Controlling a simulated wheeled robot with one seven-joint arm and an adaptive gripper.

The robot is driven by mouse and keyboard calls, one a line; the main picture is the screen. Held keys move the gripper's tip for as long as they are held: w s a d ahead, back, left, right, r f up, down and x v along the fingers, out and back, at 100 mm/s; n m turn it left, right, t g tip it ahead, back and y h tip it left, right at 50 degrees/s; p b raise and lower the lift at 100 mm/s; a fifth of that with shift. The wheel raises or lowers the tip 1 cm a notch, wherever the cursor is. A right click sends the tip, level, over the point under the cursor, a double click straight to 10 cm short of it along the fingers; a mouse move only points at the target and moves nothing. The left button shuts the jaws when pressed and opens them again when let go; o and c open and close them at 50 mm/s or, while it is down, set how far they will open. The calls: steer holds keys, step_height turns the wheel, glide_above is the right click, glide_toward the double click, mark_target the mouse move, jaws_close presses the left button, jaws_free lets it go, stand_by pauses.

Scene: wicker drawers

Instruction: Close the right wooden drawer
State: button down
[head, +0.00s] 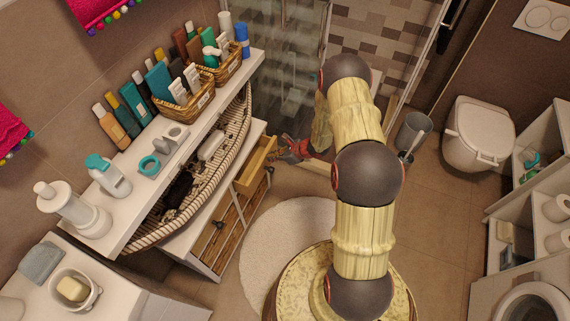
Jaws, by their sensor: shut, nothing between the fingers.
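The right wooden drawer (257,165) sticks out from the right end of the low white cabinet, so it stands partly open. Its light wood sides show in the head view. My gripper (284,152) is shut and empty, just to the right of the drawer's outer end. It looks very close to the drawer, but I cannot tell if they touch. The gripper is small and partly mixed with my wrist in this view, and the drawer's front face is hardly visible.
The low white cabinet (187,238) has other wooden drawers (214,231) below. A shelf (137,205) with bottles and wicker baskets (184,108) hangs above. A round white rug (283,235) lies in front. The glass shower wall (285,80) stands behind my gripper. A bin (412,135) stands right.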

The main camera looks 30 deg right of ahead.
mark_target(265, 156)
steer(key=shift+w+a+b, duration=0.3)
steer(key=shift+w+a, duration=0.8)
steer(key=shift+w, duration=0.3)
